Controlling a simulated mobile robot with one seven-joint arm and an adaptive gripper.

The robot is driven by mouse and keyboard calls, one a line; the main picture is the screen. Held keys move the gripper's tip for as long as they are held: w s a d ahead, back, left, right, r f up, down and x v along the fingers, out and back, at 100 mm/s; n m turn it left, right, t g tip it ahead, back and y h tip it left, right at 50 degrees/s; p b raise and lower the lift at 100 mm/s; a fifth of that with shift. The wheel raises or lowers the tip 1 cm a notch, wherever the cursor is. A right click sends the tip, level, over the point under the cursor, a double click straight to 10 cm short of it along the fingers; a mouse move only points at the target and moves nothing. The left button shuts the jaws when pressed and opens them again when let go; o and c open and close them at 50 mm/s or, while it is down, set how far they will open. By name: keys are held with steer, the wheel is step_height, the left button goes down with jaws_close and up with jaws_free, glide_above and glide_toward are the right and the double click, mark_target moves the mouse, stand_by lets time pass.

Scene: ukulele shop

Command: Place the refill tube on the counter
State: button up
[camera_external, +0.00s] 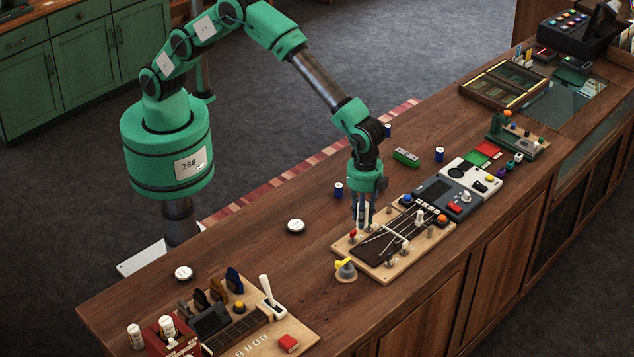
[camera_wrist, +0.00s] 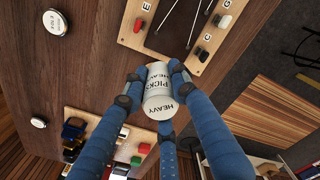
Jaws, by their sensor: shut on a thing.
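The refill tube (camera_wrist: 159,103) is a white cylinder printed with "PICKS" and "HEAVY" in dark letters. My gripper (camera_wrist: 156,92) has blue fingers, shut around the tube in the wrist view. In the external view my gripper (camera_external: 363,214) points down at the back left edge of the stringed wooden board (camera_external: 376,267), with the white tube (camera_external: 363,210) partly hidden between its fingers. The brown wooden counter (camera_external: 250,240) lies below. I cannot tell how far the tube is above it, or whether it touches anything.
White round discs (camera_external: 296,226) (camera_external: 183,272) lie on the counter to the left. A second board (camera_external: 300,338) and red holder (camera_external: 172,342) occupy the near left.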

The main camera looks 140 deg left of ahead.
steer(key=s+d+m+p, duration=0.1)
steer(key=s+d, duration=0.3)
steer(key=d, duration=0.7)
steer(key=s+d+m, duration=0.2)
steer(key=s+d, duration=0.1)
steer(key=d, duration=0.8)
steer(key=s+d+m+p, duration=0.1)
steer(key=s+d, duration=0.3)
steer(key=d, duration=0.6)
steer(key=s+d+m+p, duration=0.1)
steer(key=s+d+m, duration=0.3)
steer(key=s+d, duration=1.75)
steer(key=f, duration=1)
steer(key=shift+w+d, duration=0.2)
steer(key=shift+d, duration=0.05)
steer(key=shift+r, duration=0.1)
steer(key=w+d+p, duration=0.1)
steer(key=w+d, duration=0.2)
steer(key=w, duration=0.1)
steer(key=w+d+f+p, duration=0.1)
steer(key=w+d, duration=0.2)
steer(key=w, duration=0.1)
steer(key=w+d+p, duration=0.1)
steer(key=w+d, duration=0.2)
steer(key=w, duration=0.1)
steer(key=shift+w+d+f, duration=0.25)
steer(key=shift+w+d, duration=0.05)
steer(key=shift+d, duration=0.1)
steer(key=shift+f, duration=0.1)
